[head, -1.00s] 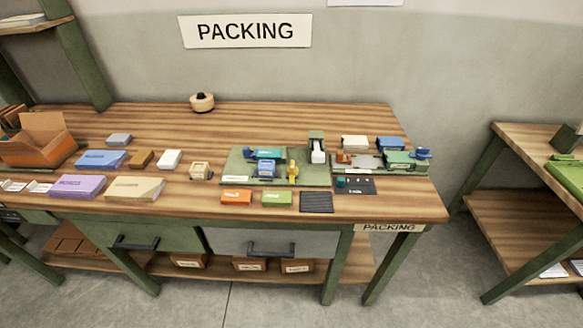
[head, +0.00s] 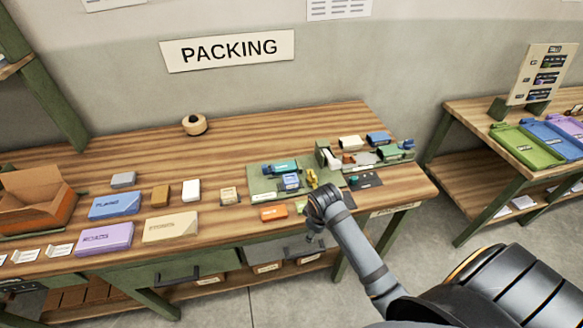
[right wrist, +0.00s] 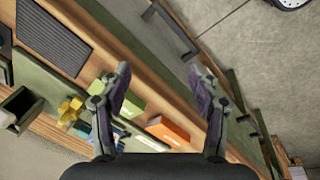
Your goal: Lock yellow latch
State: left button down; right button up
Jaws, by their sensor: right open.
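The yellow latch (head: 312,178) stands at the right end of the green board (head: 262,186) on the packing table, beside a blue and a teal piece. In the right wrist view the yellow latch (right wrist: 70,110) lies left of my open fingers, partly close to the left finger in the picture. My right gripper (head: 308,243) hangs at the table's front edge, in front of the latch and apart from it. It also shows in the right wrist view (right wrist: 160,72), open with nothing between its fingers. My left gripper is not in view.
An orange box (head: 273,213) and a green box (right wrist: 122,97) lie near the table's front edge. A dark ribbed mat (right wrist: 53,38) is beside them. Drawer handles (right wrist: 172,32) project below the edge.

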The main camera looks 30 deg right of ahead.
aim_at(313, 174)
jog(key=w+d+r+n, duration=0.1)
jog(key=w, duration=0.2)
jog(key=w+d+r+n, duration=0.1)
jog(key=w+d+n, duration=0.1)
jog(key=w, duration=0.2)
jog(key=w+d+r+n+g, duration=0.1)
jog(key=w+r, duration=0.1)
jog(key=w, duration=0.1)
jog(key=shift+w+d, duration=0.2)
jog(key=shift+d, duration=0.05)
jog(key=w+d+r+n+g+y, duration=0.1)
jog(key=w+d+r+n, duration=0.4)
jog(key=w+r, duration=0.4)
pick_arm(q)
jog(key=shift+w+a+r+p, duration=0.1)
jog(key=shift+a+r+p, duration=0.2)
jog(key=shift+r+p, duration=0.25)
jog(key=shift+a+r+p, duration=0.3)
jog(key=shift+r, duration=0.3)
pick_arm(e)
jog(key=f, duration=0.6)
jog(key=s+f, duration=0.1)
jog(key=f, duration=0.2)
jog(key=shift+a+f, duration=0.15)
jog(key=shift+f, duration=0.05)
jog(key=c, duration=1.2)
jog(key=shift+o, duration=0.2)
